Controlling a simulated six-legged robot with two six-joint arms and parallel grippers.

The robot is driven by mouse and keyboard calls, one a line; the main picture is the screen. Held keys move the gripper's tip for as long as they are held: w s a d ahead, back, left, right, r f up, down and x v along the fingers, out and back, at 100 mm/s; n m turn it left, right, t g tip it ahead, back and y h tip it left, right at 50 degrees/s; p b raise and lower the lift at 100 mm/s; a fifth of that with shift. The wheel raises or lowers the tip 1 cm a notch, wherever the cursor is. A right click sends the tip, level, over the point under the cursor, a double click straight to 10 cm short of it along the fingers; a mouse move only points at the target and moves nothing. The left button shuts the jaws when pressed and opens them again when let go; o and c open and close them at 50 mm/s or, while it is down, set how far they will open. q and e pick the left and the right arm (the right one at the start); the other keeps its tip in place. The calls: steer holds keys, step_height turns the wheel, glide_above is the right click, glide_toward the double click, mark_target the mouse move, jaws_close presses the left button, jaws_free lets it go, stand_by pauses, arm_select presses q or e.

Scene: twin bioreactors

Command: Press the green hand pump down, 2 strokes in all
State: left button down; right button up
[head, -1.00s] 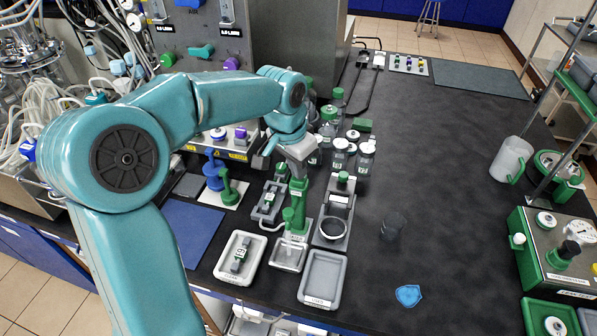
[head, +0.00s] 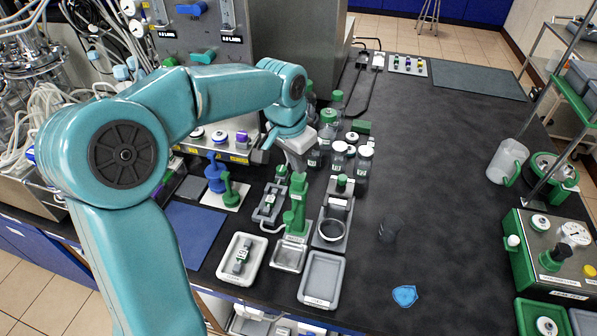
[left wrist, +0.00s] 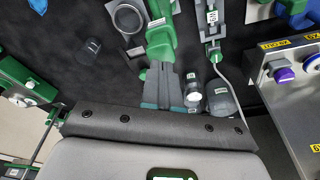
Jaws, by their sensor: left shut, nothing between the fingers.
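The green hand pump (head: 298,205) stands upright on the dark bench, behind a small grey tray. It also shows in the left wrist view (left wrist: 160,38), just beyond my fingertips. My left gripper (head: 299,166) is shut and empty, pointing down over the pump's top. In the left wrist view its closed fingers (left wrist: 163,70) line up with the pump's green head and overlap it. I cannot tell whether the tips touch it. My right gripper is not in view.
Lidded bottles (head: 340,155) stand close behind and right of the pump. A dark cup (head: 391,228) and blue piece (head: 405,296) lie right.

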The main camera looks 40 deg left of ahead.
mark_target(298, 176)
arm_select(q)
steer(key=shift+f, duration=0.1)
steer(key=shift+f+b, duration=1.45)
steer(key=shift+f, duration=0.25)
steer(key=shift+r, duration=0.2)
steer(key=shift+r+p, duration=1.55)
steer(key=shift+r, duration=0.05)
step_height(298, 176, up, 6)
steer(key=p, duration=0.5)
